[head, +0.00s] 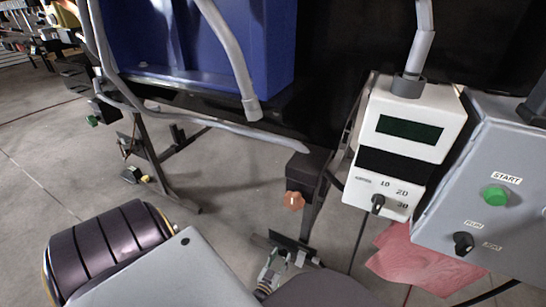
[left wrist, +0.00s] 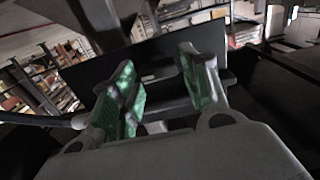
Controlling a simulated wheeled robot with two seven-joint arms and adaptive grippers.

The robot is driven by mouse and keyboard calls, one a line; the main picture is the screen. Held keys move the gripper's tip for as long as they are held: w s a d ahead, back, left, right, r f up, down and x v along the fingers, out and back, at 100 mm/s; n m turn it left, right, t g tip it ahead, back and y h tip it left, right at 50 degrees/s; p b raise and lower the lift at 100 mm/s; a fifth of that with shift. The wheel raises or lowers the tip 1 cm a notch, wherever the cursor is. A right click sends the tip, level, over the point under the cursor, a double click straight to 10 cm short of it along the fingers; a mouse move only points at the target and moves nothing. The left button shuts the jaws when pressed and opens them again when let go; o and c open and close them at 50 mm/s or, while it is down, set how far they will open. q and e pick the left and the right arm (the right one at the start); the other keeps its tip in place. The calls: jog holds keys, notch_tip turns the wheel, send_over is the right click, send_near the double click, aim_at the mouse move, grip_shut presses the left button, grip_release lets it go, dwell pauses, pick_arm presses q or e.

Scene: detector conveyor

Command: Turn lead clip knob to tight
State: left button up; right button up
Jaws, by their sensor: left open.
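The orange-brown lobed knob (head: 294,200) sits on the lower front of a small dark clip block (head: 307,168) in the middle of the head view. My left gripper (head: 272,268) is below the knob, at the bottom of that view, apart from it in the picture. In the left wrist view its two green-padded fingers (left wrist: 158,88) stand apart, with nothing held between them. I cannot make out the knob in that view. My right gripper is in neither view.
A white detector box (head: 410,135) with a display and black dial is right of the clip block. A grey control box (head: 490,190) has a green START button. A grey lead (head: 220,126) runs toward the block.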

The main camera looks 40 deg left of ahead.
pick_arm(q)
jog(key=shift+n, duration=0.3)
jog(key=shift+a+n+b, duration=0.1)
jog(key=shift+n+b, duration=0.3)
jog(key=shift+n, duration=1.9)
jog(key=shift+s+n, duration=0.1)
jog(key=shift+n, duration=0.3)
